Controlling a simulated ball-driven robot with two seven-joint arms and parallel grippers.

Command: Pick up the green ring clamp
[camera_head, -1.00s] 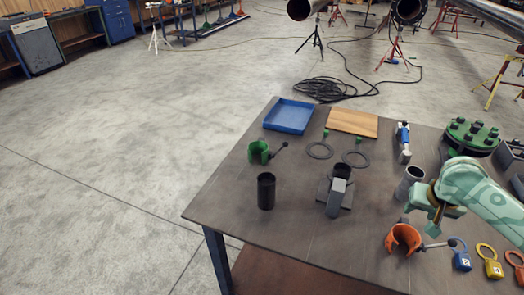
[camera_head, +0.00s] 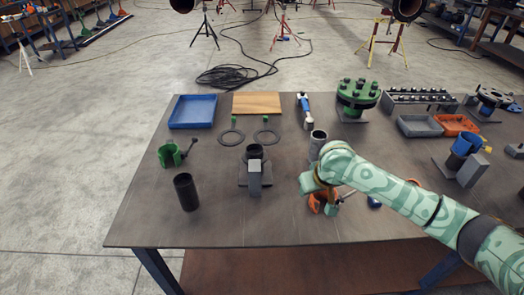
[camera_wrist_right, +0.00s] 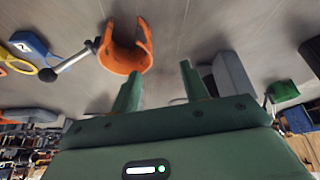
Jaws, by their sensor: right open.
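The green ring clamp (camera_head: 170,155) stands at the left of the table in the head view, its dark-knobbed handle pointing right. A green piece (camera_wrist_right: 285,91) at the right edge of the right wrist view looks like the same clamp. My right gripper (camera_wrist_right: 160,85) is open with nothing between its fingers. In the head view it hangs at the table's front middle, well to the right of the green clamp, its fingertips unclear there. An orange ring clamp (camera_head: 325,203), partly hidden by my arm, is close to it and shows ahead of the fingers in the wrist view (camera_wrist_right: 125,55). My left gripper is out of view.
A black cylinder (camera_head: 186,192) stands just in front of the green clamp. A grey stand (camera_head: 254,178) is between the clamp and my right gripper. Behind are two dark rings (camera_head: 231,137), a blue tray (camera_head: 192,111) and a wooden board (camera_head: 257,103). The table's left edge is near.

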